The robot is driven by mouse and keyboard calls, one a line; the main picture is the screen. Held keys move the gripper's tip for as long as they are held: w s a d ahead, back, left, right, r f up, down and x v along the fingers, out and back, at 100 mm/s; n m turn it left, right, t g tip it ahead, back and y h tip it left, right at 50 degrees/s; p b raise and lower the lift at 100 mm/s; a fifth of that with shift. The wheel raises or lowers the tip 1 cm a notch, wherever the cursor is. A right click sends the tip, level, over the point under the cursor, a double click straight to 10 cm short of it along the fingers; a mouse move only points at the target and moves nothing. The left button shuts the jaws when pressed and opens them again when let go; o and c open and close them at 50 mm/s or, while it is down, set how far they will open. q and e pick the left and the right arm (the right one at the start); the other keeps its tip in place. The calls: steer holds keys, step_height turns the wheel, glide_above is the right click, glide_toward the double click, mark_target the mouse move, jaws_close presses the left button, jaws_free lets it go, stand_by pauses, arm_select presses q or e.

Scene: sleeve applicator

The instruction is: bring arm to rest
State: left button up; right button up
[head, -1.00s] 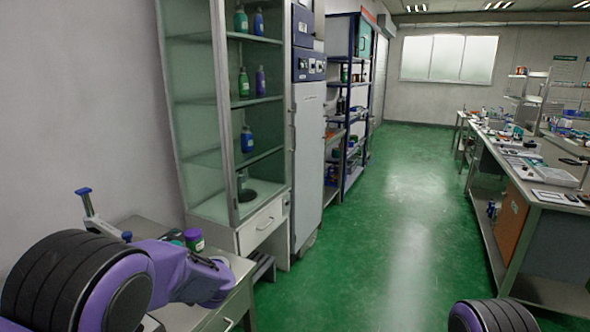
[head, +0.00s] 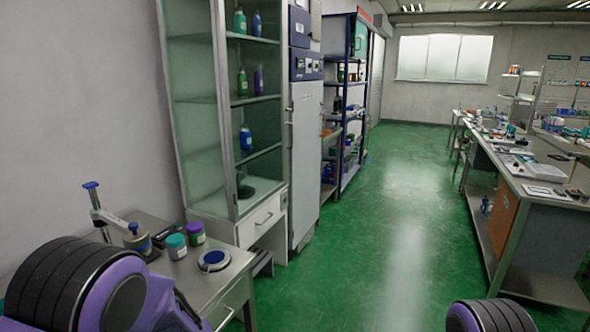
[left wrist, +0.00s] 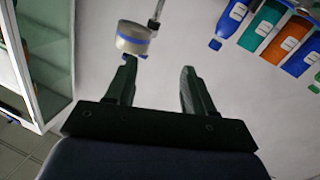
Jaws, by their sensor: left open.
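My left gripper (left wrist: 158,66) is open and empty in the left wrist view, its two dark fingers apart with a pale surface behind them. In that view a pale, blue-edged round part (left wrist: 133,38) on a thin rod appears beyond the left fingertip; I cannot tell whether they touch. In the head view my left arm (head: 125,295) shows as a purple and black link at the bottom left, and its gripper is out of frame. A black ribbed link of my right arm (head: 490,316) shows at the bottom edge; the right gripper is not in view.
The steel bench (head: 190,277) at left holds a blue-handled stand (head: 91,190), a teal-lidded jar (head: 176,246), a purple-lidded jar (head: 195,233) and a blue-rimmed round dish (head: 214,260). A glass cabinet (head: 225,212) stands behind. The green floor (head: 390,225) is clear.

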arm_select(q)
steer(key=s+d+f+m+g+h, duration=0.15)
steer(key=s+f+h, duration=0.25)
steer(key=s+f, duration=0.45)
steer(key=s+d+f+m+g+h, duration=0.1)
steer(key=s+f+m+h, duration=0.3)
steer(key=f, duration=0.7)
steer(key=s+d+f+g+h, duration=0.1)
steer(key=s+f, duration=0.4)
steer(key=s, duration=0.7)
steer(key=s+d+f+g+h, duration=0.1)
steer(key=s+f+g, duration=0.3)
steer(key=s, duration=0.8)
steer(key=shift+s+f+g+b, duration=0.35)
steer(key=shift+f, duration=0.05)
